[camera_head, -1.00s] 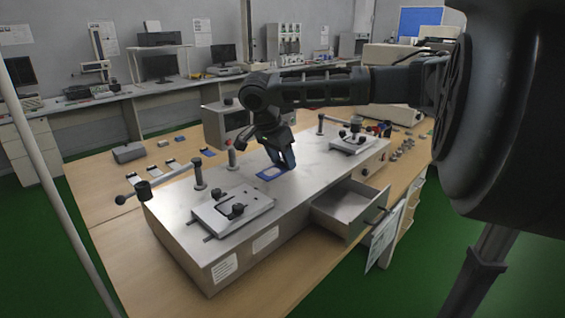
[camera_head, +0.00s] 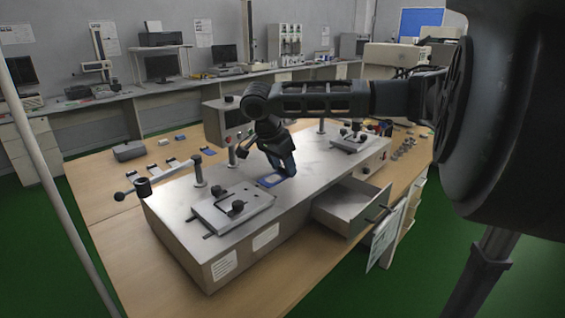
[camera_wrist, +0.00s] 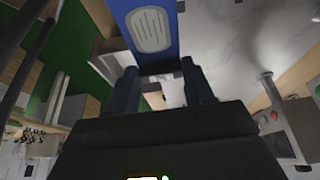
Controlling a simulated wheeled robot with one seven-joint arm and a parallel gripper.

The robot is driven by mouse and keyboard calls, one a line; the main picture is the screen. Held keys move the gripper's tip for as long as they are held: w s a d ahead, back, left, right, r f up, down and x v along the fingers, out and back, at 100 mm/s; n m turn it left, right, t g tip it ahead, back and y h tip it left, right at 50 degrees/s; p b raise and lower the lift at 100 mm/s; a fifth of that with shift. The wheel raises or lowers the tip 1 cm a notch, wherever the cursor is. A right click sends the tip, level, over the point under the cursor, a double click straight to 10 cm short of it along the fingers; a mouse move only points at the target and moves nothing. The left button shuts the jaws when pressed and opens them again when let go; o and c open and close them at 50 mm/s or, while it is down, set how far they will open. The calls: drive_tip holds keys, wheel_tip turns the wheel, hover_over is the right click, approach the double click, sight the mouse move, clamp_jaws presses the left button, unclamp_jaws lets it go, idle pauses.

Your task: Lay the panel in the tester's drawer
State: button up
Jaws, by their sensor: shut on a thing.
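I cannot tell the exact gap between panel and tester top. The tester (camera_head: 240,255) is a long grey metal box. Its drawer (camera_head: 345,225) is pulled open on the front side, to the right of and below my gripper, and looks empty.
A clamp plate with black knobs (camera_head: 230,208) sits on the tester's left end, and another fixture (camera_head: 352,142) on its right. Upright posts (camera_head: 199,172) stand along the back edge. Small parts (camera_head: 165,168) lie on the wooden table behind.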

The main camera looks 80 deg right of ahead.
sight(281, 175)
drive_tip(key=shift+f+b, duration=1)
drive_tip(key=shift+f, duration=1.4)
